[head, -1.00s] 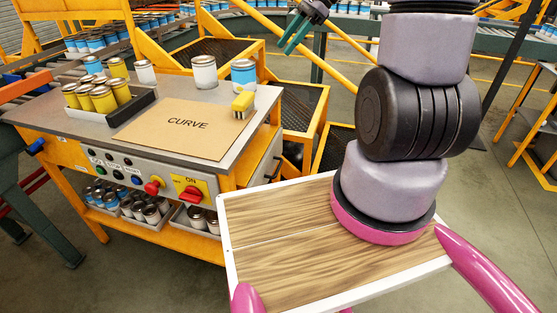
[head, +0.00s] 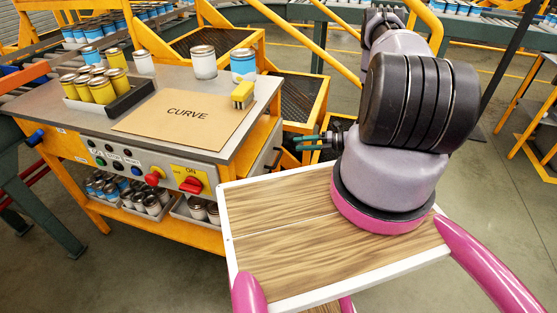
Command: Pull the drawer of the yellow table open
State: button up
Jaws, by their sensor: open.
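The yellow table (head: 215,215) stands at left with a grey top. Its drawer (head: 258,166) is a pale grey front on the table's right side, below the top, and looks closed. A dark handle (head: 277,158) shows on that front. My gripper (head: 298,143) has teal fingers pointing left toward the drawer side. It is open and empty, a little right of the handle and apart from it in the picture. The depth between them is hard to judge. My arm hides part of the gripper's base.
Yellow-framed dark bins (head: 297,100) stand behind the gripper. A red switch (head: 191,185) is on the table's front.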

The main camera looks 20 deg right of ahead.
aim_at(279, 158)
notch_tip(279, 158, down, 6)
jog(key=s+m+t, duration=0.1)
jog(key=s+m, duration=0.2)
jog(key=shift+h, duration=0.4)
jog(key=x, duration=1)
jog(key=shift+w+a, duration=0.2)
jog(key=shift+w, duration=0.25)
grip_shut()
